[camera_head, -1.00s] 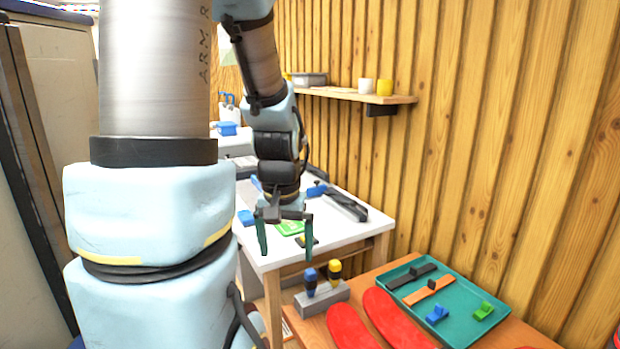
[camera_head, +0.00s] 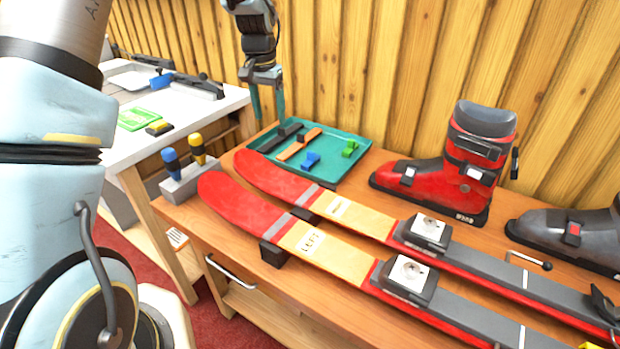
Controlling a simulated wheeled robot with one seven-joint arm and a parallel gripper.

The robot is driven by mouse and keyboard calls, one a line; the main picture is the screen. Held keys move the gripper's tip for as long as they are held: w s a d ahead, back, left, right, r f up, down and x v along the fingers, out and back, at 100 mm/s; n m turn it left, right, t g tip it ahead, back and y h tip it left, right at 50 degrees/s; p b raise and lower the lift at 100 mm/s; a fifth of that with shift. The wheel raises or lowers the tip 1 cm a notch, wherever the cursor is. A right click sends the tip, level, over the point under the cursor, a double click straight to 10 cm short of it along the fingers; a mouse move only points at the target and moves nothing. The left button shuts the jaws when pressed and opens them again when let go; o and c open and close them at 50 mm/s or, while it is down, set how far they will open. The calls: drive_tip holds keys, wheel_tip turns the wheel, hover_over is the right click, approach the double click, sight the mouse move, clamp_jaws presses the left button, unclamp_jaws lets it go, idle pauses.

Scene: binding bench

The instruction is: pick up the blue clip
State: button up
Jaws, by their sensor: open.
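The blue clip (camera_head: 310,160) lies in the teal tray (camera_head: 345,178), near its front edge. A green clip (camera_head: 349,149) lies to its right in the same tray. My gripper (camera_head: 268,108) points down, open and empty, above the tray's back left corner. It is apart from the blue clip, up and to the left of it in the picture. Nothing covers the blue clip.
An orange strap (camera_head: 298,145) and a dark strap (camera_head: 280,139) lie in the tray. Two red-tipped skis (camera_head: 320,240) lie in front. A red boot (camera_head: 450,170) stands right. Two screwdrivers stand in a grey holder (camera_head: 190,184) at left. A white table (camera_head: 190,110) is further left.

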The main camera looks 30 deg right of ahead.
drive_tip(key=m+b, duration=0.2)
approach(311, 152)
drive_tip(key=f, duration=0.3)
drive_tip(key=f+p, duration=0.1)
drive_tip(key=f, duration=0.3)
drive_tip(key=w+d+f+p, duration=0.1)
drive_tip(key=f, duration=0.2)
drive_tip(key=shift+f, duration=0.25)
clamp_jaws()
